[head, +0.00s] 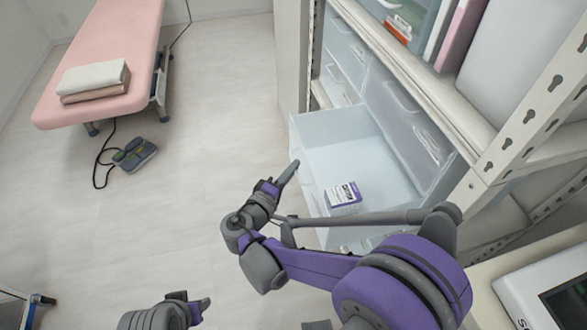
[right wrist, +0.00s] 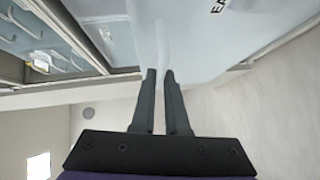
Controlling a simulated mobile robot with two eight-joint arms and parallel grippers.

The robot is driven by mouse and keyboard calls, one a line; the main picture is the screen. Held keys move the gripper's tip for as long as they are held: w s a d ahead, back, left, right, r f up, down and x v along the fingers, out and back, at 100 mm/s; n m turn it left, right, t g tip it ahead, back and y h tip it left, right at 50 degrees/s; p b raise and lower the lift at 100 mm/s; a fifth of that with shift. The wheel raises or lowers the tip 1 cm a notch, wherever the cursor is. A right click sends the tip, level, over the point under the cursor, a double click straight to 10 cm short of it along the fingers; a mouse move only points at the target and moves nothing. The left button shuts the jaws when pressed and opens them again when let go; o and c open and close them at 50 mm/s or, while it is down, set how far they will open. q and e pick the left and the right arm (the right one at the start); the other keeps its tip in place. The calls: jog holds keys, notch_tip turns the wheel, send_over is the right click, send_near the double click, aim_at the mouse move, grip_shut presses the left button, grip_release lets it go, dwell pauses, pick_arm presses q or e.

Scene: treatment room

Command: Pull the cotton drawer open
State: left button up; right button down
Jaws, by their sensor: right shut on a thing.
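A translucent drawer (head: 300,140) stands pulled out from the shelf unit, showing its pale inside. A small white and purple box (head: 344,196) lies in its near part; its lettering is too small to read surely. My right gripper (head: 292,172) is at the drawer's front, fingers close together and shut on its handle, which the fingers mostly hide. In the right wrist view the two dark fingers (right wrist: 160,72) reach up to the pale drawer front (right wrist: 185,40), where part of a printed label shows. My left gripper (head: 206,304) is at the bottom, apart from the drawer; its jaw opening is unclear.
Closed translucent drawers (head: 346,52) sit further back in the metal shelf rack (head: 525,105). A pink treatment bed (head: 108,40) with folded towels (head: 92,80) and a foot pedal (head: 134,154) are at left. A device (head: 545,285) stands at lower right.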

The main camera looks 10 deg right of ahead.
jog(key=c, duration=0.9)
grip_release()
jog(key=shift+c, duration=0.2)
jog(key=p+v, duration=0.1)
jog(key=v, duration=1)
jog(key=shift+p, duration=0.3)
